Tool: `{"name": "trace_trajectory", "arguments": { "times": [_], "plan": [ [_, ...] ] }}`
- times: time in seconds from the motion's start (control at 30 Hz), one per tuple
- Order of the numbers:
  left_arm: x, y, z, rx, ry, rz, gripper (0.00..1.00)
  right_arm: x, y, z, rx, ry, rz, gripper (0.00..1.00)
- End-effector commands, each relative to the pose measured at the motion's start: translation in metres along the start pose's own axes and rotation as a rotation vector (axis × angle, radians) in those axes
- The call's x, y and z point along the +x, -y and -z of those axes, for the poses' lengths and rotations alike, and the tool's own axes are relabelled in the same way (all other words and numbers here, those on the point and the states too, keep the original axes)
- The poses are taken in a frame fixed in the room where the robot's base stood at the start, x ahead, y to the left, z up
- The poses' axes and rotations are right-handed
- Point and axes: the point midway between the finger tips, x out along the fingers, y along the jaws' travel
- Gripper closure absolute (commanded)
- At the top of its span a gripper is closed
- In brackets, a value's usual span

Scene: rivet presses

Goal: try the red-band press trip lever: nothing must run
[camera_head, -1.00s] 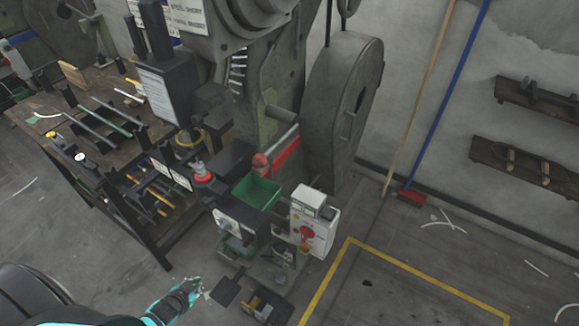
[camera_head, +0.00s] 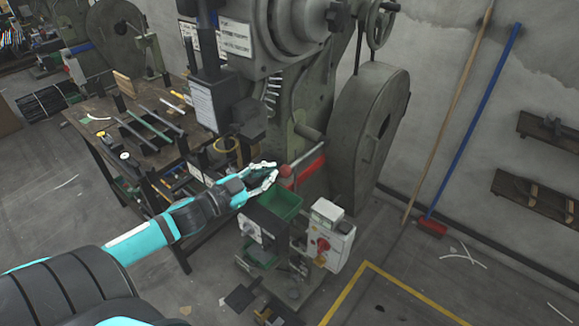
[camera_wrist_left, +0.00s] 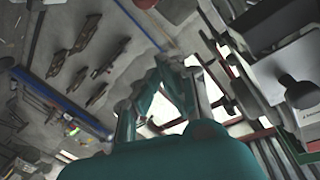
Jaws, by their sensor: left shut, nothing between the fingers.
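The large grey-green press (camera_head: 300,100) stands in the middle of the head view. In the left wrist view the gripper's fingers (camera_wrist_left: 170,70) show, but I cannot make out the knob there. My right gripper is in neither view.
A green bin (camera_head: 281,204) sits below the knob. A control box (camera_head: 330,240) with a red switch stands to its right. A workbench (camera_head: 135,125) with tools is at left. The flywheel (camera_head: 365,130) and a blue-handled broom (camera_head: 470,130) are at right. Floor inside the yellow line (camera_head: 385,278) is mostly clear.

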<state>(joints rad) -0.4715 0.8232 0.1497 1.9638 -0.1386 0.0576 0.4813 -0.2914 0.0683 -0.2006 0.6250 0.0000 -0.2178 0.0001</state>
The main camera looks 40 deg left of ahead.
Motion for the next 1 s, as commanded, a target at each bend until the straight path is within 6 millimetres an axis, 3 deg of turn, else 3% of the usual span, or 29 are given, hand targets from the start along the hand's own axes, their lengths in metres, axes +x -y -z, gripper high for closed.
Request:
{"name": "trace_trajectory", "arguments": {
  "times": [0.2,0.37,0.87,1.0],
  "plan": [
    [0.002,0.0,-0.001,0.0,0.001,0.001,1.0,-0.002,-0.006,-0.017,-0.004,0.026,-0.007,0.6],
    [0.016,0.002,0.001,0.0,-0.001,0.003,1.0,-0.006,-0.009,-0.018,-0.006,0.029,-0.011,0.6],
    [0.102,0.002,0.002,-0.001,0.0,0.003,1.0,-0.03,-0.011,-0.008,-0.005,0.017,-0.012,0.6],
    [0.093,0.0,-0.021,-0.003,0.007,0.001,1.0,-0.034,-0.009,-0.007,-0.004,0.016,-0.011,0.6]
  ]
}}
